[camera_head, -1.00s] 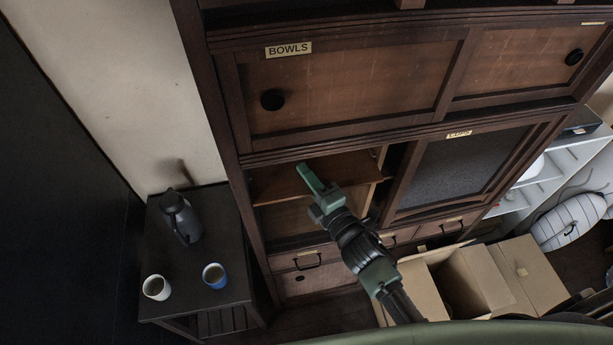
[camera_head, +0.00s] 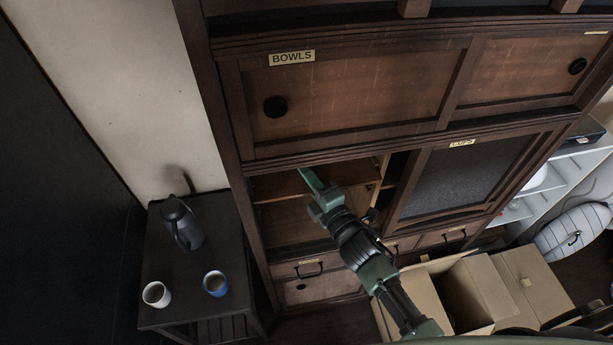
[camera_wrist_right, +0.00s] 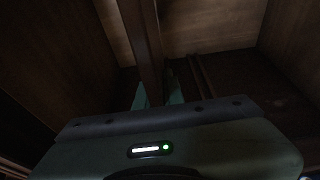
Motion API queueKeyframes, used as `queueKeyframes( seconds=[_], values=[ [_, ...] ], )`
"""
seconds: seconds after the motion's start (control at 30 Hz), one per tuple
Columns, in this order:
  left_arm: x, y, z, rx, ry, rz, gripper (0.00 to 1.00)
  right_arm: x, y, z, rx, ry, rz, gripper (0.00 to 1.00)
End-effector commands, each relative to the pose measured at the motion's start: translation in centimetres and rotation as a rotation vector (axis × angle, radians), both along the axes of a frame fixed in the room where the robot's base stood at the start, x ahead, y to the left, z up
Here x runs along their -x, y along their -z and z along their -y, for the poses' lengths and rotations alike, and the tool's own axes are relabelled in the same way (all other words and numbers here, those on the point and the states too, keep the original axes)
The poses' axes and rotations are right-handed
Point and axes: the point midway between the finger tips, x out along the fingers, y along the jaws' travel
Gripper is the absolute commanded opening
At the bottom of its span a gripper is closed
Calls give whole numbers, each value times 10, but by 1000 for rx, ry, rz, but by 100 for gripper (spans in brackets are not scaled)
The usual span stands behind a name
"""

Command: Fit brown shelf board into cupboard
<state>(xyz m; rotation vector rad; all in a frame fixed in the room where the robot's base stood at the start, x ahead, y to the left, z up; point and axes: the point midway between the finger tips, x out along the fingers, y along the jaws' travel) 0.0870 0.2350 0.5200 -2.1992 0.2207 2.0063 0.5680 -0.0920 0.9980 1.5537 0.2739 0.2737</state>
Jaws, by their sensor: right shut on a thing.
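The brown shelf board (camera_head: 276,187) is inside the open left bay of the dark wooden cupboard (camera_head: 232,110), below the BOWLS door. It lies across the bay, roughly level. My right gripper (camera_head: 309,180) reaches into the bay and is shut on the board's front edge. In the right wrist view the board (camera_wrist_right: 140,40) shows edge-on between the green fingers (camera_wrist_right: 157,95). The fingers hide part of its edge. Whether its ends and back rest on supports is too dark to tell. My left gripper is not in view.
The mesh CUPS door (camera_head: 465,178) stands right of the bay, with drawers (camera_head: 310,268) below. Open cardboard boxes (camera_head: 470,290) stand at the lower right, near my right arm. A dark side table (camera_head: 200,300) at left holds a jug (camera_head: 181,223) and two cups (camera_head: 214,283).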

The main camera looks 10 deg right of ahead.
Motion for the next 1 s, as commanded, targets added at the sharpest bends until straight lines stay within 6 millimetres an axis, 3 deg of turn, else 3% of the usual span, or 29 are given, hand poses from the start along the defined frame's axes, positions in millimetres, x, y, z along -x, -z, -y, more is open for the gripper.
queueKeyframes(
  seconds=[1.0],
  values=[
    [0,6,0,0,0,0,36,-26,-1,-1,0,-2,3,0]
  ],
)
